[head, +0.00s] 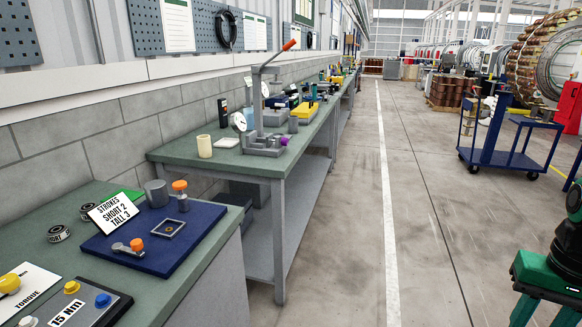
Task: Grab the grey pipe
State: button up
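A short grey cylinder (157,193), which looks like the grey pipe, stands upright on the near bench. It is at the back of the blue mat (165,262), just right of a white "STROKES SHORT 2 TALL 3" card. A second, smaller grey cylinder (293,125) stands on the farther bench beside a press with a dial; I cannot tell whether it is a pipe too. My gripper is not in view.
An orange-topped grey piece (181,195), a small square tray (168,229) and a lever with an orange knob (129,246) share the mat. A button box (75,303) is at front left. A blue cart (510,140) stands right. The aisle between is clear.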

aim_at(293, 121)
jog(key=z, duration=0.15)
jog(key=i, duration=1.2)
jog(key=z, duration=0.25)
jog(key=i, duration=2.5)
